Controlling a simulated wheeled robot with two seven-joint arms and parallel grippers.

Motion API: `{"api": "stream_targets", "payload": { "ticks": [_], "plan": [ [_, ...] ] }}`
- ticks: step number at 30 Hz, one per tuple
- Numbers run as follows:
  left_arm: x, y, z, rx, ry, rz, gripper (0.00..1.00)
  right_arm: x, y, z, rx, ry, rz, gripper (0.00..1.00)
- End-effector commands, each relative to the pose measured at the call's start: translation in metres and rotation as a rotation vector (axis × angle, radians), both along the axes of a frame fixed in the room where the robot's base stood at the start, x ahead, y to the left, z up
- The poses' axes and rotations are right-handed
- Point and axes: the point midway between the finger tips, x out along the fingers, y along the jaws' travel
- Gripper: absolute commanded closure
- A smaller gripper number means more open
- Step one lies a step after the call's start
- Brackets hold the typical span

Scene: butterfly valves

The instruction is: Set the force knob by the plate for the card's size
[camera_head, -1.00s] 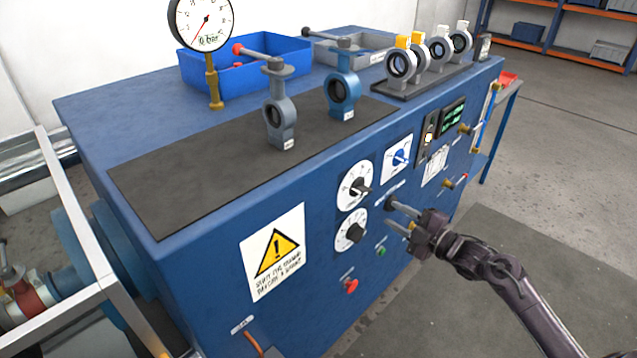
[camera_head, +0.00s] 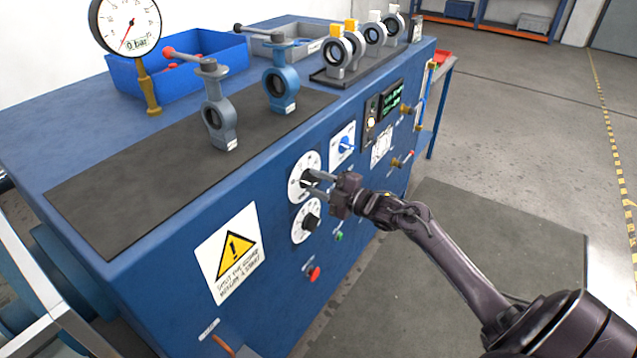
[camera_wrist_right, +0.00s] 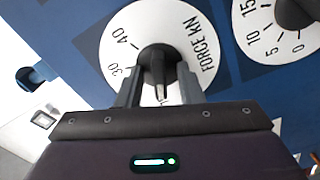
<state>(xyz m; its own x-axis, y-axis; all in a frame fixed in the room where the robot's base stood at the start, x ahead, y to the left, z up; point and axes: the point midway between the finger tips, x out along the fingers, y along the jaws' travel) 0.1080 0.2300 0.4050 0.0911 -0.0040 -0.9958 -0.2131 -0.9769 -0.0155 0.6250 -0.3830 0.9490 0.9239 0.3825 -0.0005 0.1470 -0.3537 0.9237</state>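The force knob is black on a white round dial (camera_head: 295,190), the upper of two dials on the blue bench front. In the right wrist view its dial (camera_wrist_right: 205,70) reads "FORCE KN", with 30 and 40 visible, and the black knob (camera_wrist_right: 158,62) lies between my fingers. My right gripper (camera_head: 312,183) is at this dial. Its fingers (camera_wrist_right: 160,92) are apart, one on each side of the knob, with gaps showing. A small white printed sheet (camera_head: 382,145) is on the bench front; its text is unreadable. My left gripper is out of view.
A second dial (camera_head: 300,232) sits just below; it also shows in the wrist view (camera_wrist_right: 270,45). A blue switch (camera_head: 346,146), red button (camera_head: 314,274) and green display (camera_head: 391,97) are nearby. Valves (camera_head: 215,115) and a gauge (camera_head: 125,25) stand on top.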

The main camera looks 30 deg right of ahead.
Motion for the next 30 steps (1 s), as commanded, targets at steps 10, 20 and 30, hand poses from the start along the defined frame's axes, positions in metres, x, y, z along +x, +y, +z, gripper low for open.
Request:
{"api": "stream_targets", "payload": {
  "ticks": [10, 20, 30],
  "plan": [
    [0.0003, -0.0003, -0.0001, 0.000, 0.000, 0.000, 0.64, -0.0003, -0.0001, 0.0000, 0.000, 0.000, 0.000, 0.96],
    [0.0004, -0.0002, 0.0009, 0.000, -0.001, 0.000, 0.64, -0.0005, -0.0002, 0.0000, 0.014, 0.006, 0.000, 1.00],
    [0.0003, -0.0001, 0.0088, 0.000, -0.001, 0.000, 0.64, -0.0003, -0.0001, 0.0014, 0.172, 0.071, 0.000, 1.00]
  ]
}}
